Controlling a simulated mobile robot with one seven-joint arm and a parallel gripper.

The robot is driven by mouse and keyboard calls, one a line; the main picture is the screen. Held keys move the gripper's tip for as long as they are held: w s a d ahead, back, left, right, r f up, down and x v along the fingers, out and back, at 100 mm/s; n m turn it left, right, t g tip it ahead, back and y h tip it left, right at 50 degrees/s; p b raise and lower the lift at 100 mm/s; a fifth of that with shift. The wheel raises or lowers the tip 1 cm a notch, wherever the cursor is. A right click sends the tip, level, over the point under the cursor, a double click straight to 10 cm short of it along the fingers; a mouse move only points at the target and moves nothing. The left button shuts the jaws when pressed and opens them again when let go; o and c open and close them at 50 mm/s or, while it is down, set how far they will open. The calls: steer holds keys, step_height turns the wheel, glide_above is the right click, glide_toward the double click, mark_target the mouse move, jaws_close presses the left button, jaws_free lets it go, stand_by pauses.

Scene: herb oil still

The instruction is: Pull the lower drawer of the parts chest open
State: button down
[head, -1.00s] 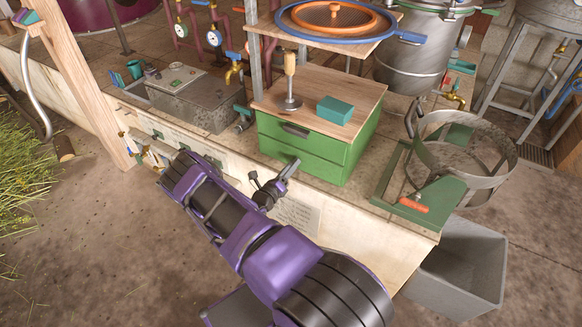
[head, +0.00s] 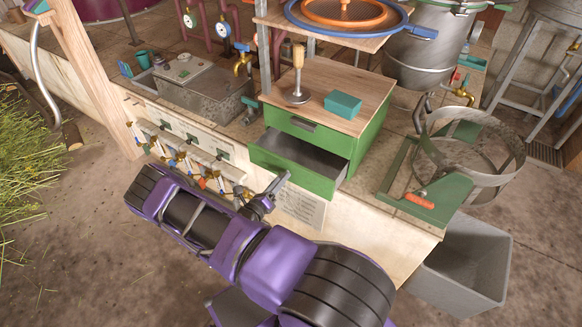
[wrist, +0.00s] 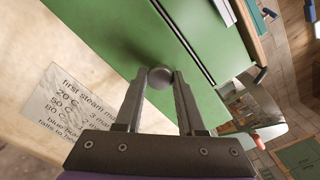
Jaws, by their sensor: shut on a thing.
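The green parts chest (head: 372,138) with a wooden top stands on the bench. Its lower drawer (head: 288,170) is pulled out towards me, and its grey inside shows empty where visible. The upper drawer (head: 330,137) is shut. My gripper (head: 280,180) is at the lower drawer's front. In the wrist view, the fingers of my gripper (wrist: 162,84) are closed around a round grey knob (wrist: 160,76) on the green drawer front (wrist: 130,35). The head view hides the knob behind my gripper.
A wooden-handled tool (head: 298,80) and a teal box (head: 342,103) stand on the chest. A green frame with a metal hoop (head: 468,178) is to the right. Small valves (head: 185,160) line the bench front at left. A grey bin (head: 460,268) is on the floor.

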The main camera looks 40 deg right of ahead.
steer(key=v, duration=0.7)
steer(key=c, duration=0.5)
jaws_free()
steer(key=v, duration=1.7)
steer(key=shift+b, duration=0.3)
steer(key=shift+a, duration=0.2)
